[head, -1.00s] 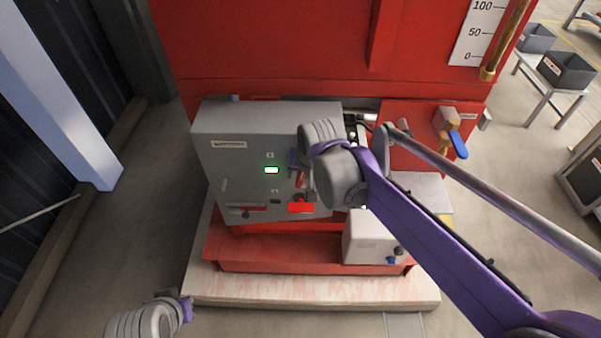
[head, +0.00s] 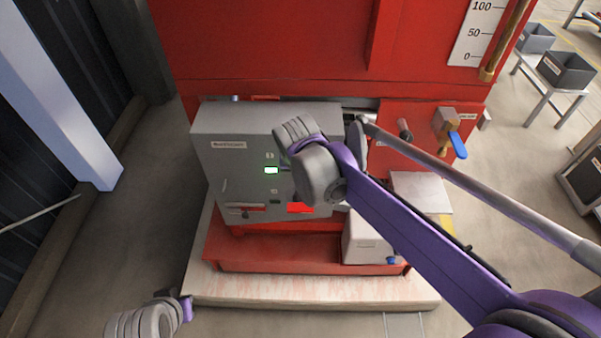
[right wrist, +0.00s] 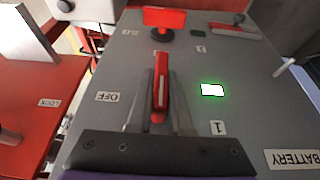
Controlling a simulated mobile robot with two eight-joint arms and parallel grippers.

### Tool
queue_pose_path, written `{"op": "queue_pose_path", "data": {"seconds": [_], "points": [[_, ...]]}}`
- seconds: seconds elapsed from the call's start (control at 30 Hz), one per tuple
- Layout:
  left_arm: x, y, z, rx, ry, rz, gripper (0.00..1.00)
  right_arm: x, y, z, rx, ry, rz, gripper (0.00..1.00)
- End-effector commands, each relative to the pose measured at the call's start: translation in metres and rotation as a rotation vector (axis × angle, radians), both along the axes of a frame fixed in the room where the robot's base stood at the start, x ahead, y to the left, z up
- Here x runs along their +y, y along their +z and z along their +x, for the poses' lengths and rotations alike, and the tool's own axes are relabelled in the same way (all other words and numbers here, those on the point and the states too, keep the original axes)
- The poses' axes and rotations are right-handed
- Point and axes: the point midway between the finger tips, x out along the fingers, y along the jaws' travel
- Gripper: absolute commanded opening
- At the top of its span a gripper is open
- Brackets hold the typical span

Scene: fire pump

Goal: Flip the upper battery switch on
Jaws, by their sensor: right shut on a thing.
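The grey battery box (head: 235,185) stands on the red pump base. In the right wrist view, the red lever of the upper battery switch (right wrist: 160,85), beside the labels OFF and 1, lies between the fingers of my right gripper (right wrist: 160,100), which is shut on it. In the head view my right wrist covers this lever. The other switch's red handle (head: 300,208) is lower on the box and also shows at the top of the right wrist view (right wrist: 165,18). A lamp (head: 271,170) glows green-white. My left arm shows at bottom left; its fingers are out of view.
A white box (head: 368,238) stands at the right of the red base. A valve with a blue handle (head: 457,145) is further right. A red tank (head: 270,45) rises behind the box. A blue-white post (head: 60,95) stands left, with clear floor between.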

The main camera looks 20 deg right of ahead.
Motion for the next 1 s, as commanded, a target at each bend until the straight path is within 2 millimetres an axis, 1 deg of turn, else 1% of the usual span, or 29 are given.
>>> {"op": "queue_pose_path", "data": {"seconds": [0.17, 0.2, 0.33, 0.63, 0.73, 0.87, 1.0], "points": [[0.000, 0.000, 0.000, 0.000, 0.000, 0.000, 0.00, -0.001, 0.000, 0.000, 0.001, 0.001, -0.003, 0.00], [0.000, 0.000, 0.000, 0.000, 0.000, 0.000, 0.00, -0.001, 0.000, 0.000, 0.001, 0.001, -0.003, 0.23], [0.000, 0.000, 0.000, 0.000, 0.000, 0.000, 0.00, -0.001, 0.000, 0.000, 0.001, 0.000, -0.002, 0.47], [0.000, 0.000, 0.000, 0.000, 0.000, 0.000, 0.00, -0.001, 0.001, 0.000, 0.000, 0.001, -0.001, 0.47], [0.000, 0.001, 0.000, 0.000, 0.000, 0.000, 0.00, 0.000, 0.007, -0.003, -0.001, 0.001, -0.001, 0.47], [0.000, 0.003, 0.001, -0.002, 0.000, 0.000, 0.00, 0.003, 0.026, -0.011, -0.001, 0.001, -0.001, 0.47], [0.000, 0.006, 0.002, -0.004, 0.000, 0.000, 0.00, 0.006, 0.054, -0.021, -0.001, 0.003, -0.001, 0.47]]}}
